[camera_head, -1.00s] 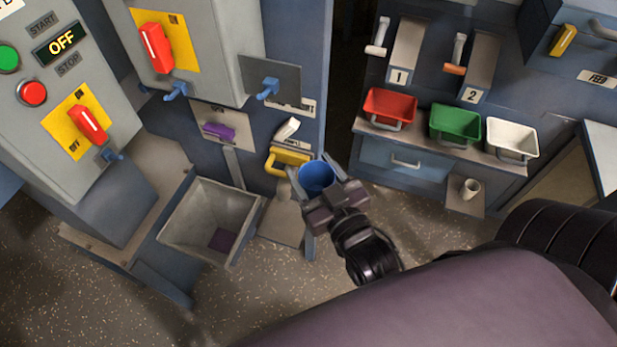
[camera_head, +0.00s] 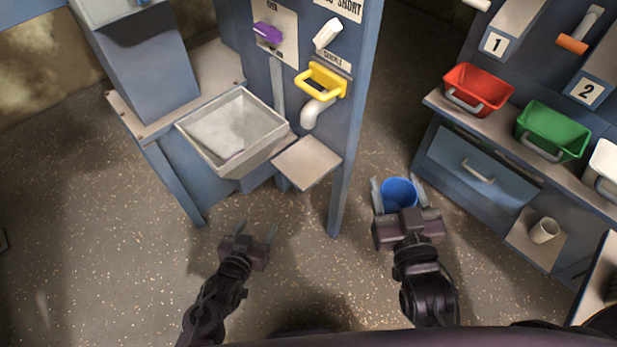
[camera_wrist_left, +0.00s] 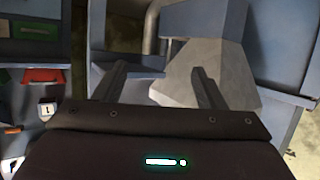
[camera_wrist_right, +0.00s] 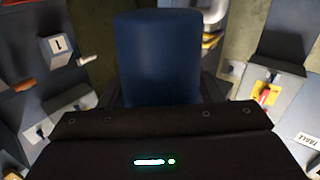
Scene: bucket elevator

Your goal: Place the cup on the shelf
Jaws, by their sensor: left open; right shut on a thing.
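The blue cup (camera_head: 398,192) is between the fingers of my right gripper (camera_head: 397,183), which is shut on it and holds it over the floor. The cup also fills the middle of the right wrist view (camera_wrist_right: 158,60). My left gripper (camera_head: 255,230) is open and empty, low in front of the hopper. A small square metal shelf (camera_head: 306,164) juts out below a white spout, left of the cup and apart from it. Another small low shelf (camera_head: 527,247) at the right carries a small white cup (camera_head: 544,231).
The grey hopper (camera_head: 218,148) stands left of the square shelf. A blue post (camera_head: 352,150) rises between that shelf and my right gripper. A yellow handle (camera_head: 322,80) is above the spout (camera_head: 313,113). Red (camera_head: 478,90) and green (camera_head: 553,130) bins line the right counter. Floor in front is clear.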

